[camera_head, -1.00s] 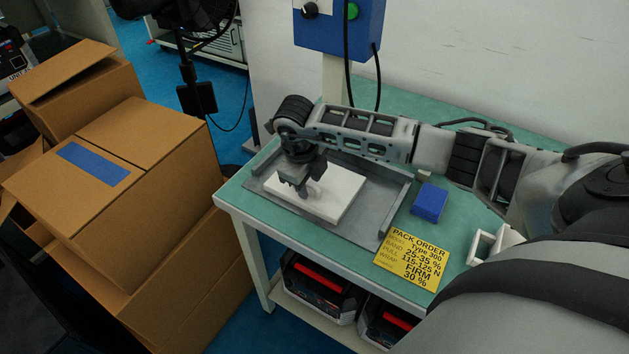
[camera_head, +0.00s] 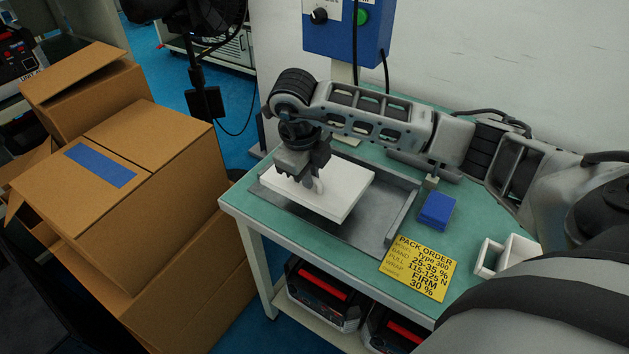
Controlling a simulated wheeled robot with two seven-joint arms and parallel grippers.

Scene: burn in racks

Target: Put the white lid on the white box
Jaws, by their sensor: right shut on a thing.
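The white lid (camera_head: 345,190) is a flat white slab, held just above the grey tray (camera_head: 362,236) on the green table. My right gripper (camera_head: 311,184) points down over the lid's left part and is shut on it. A white open-topped thing, which looks like the white box (camera_head: 507,254), stands on the table at the right. My own right arm hides part of it, so its full shape cannot be told. My left gripper is not in view.
A blue block (camera_head: 437,210) and a yellow pack order card (camera_head: 420,267) lie on the green table (camera_head: 462,232) between tray and white box. A blue control box (camera_head: 345,32) stands behind. Cardboard boxes (camera_head: 120,190) are stacked at the left.

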